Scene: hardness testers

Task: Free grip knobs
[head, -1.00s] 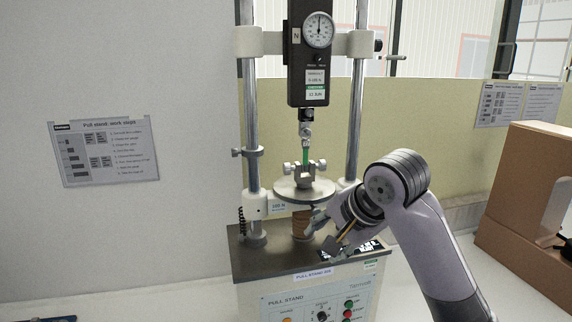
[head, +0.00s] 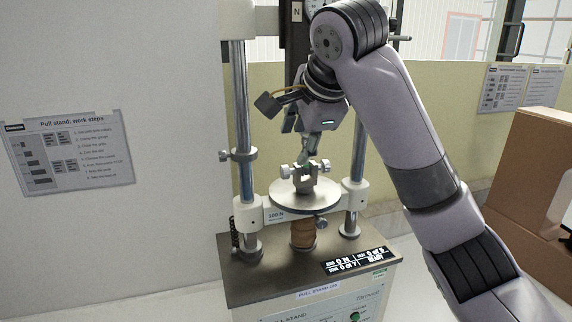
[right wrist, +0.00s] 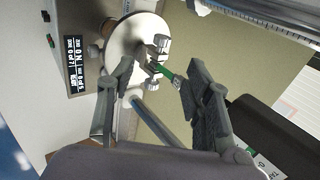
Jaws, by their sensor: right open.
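The pull stand's lower grip (head: 305,183) sits on a round steel plate (head: 318,197). It has a steel knob (head: 286,171) on its left and another (head: 326,165) on its right. In the right wrist view, the lower grip (right wrist: 148,54) shows with its knobs, and a green strip (right wrist: 165,72) runs from it to the upper grip. My right gripper (head: 308,142) is above the lower grip, in front of the upper grip. In the wrist view its open fingers (right wrist: 158,82) stand either side of the strip, with nothing clearly held. My left gripper is out of view.
Steel columns (head: 244,110) flank the plate. The dark gauge (head: 294,45) is mostly hidden behind my right arm. A display (head: 357,259) lies on the stand's base. A cardboard box (head: 530,190) stands at right.

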